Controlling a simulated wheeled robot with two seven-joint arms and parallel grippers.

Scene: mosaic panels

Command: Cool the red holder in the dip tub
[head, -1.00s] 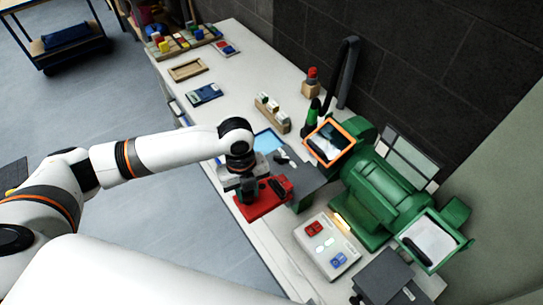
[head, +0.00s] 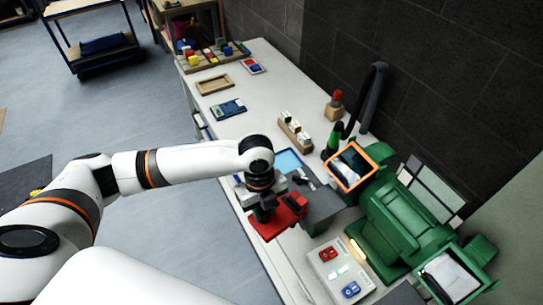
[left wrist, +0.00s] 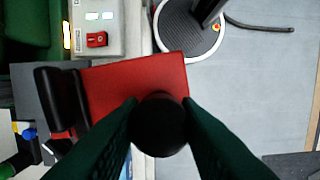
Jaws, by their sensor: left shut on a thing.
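The red holder (head: 268,230) is a flat red plate with a dark round knob and a raised clamp-like part. My left gripper (head: 263,213) is shut on its knob and holds it by the bench's front edge. In the left wrist view, the red holder (left wrist: 135,80) lies beyond the dark green fingers (left wrist: 160,128), with the round black knob between them. A tub with a light blue surface (head: 289,160), which looks like the dip tub, is set in the bench just behind the gripper, partly hidden by my arm. My right gripper is not in view.
A green grinding machine (head: 400,222) with an orange-framed shield (head: 348,166) stands right of the holder. A switch box (head: 341,272) is in front of it. A wooden block rack (head: 295,132) stands behind the tub. The white bench (head: 232,124) has free room farther back.

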